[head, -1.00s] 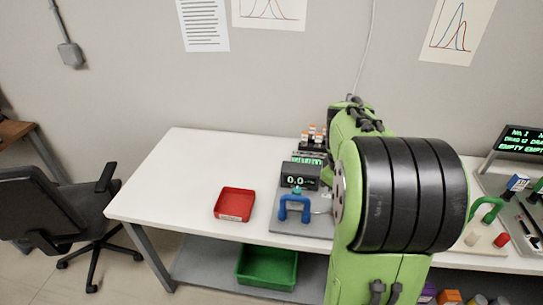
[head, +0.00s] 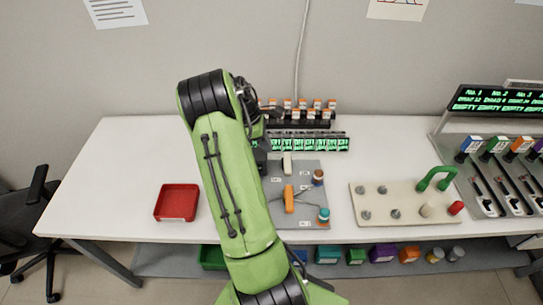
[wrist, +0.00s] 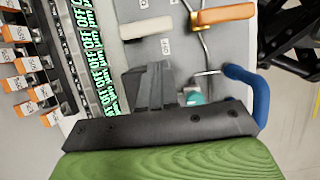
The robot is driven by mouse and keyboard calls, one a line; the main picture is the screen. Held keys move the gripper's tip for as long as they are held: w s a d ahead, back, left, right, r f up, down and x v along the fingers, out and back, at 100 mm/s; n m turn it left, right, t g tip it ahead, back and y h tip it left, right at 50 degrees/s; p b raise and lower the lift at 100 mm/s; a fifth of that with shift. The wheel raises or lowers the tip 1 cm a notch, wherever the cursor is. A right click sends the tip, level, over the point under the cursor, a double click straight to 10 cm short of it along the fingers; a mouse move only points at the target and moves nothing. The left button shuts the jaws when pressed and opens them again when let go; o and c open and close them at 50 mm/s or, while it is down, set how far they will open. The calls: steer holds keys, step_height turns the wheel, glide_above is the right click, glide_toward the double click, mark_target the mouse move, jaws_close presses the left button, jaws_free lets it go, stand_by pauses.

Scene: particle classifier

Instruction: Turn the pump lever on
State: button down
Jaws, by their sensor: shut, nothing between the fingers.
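A grey panel (head: 305,216) on the white table carries an orange lever (head: 289,198) and a white lever-like handle (head: 287,163). I cannot tell for sure which is the pump lever. In the wrist view the orange lever (wrist: 228,14) is at the top right and the white handle (wrist: 145,28) at the top middle, both beyond my fingers. My gripper (wrist: 150,75) is shut and empty above the panel, apart from both. A blue arched handle (wrist: 255,90) and a teal part (wrist: 195,97) are right of the fingers. In the head view my arm hides the gripper and the panel's left side.
Orange-capped bottles (head: 300,108) and a row of green displays (head: 310,144) stand behind the panel. A red tray (head: 177,202) is to the left.

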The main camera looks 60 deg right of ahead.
mark_target(287, 166)
steer(key=b+x, duration=0.1)
steer(key=x, duration=0.8)
steer(key=shift+s+f, duration=0.1)
steer(key=shift+f, duration=0.2)
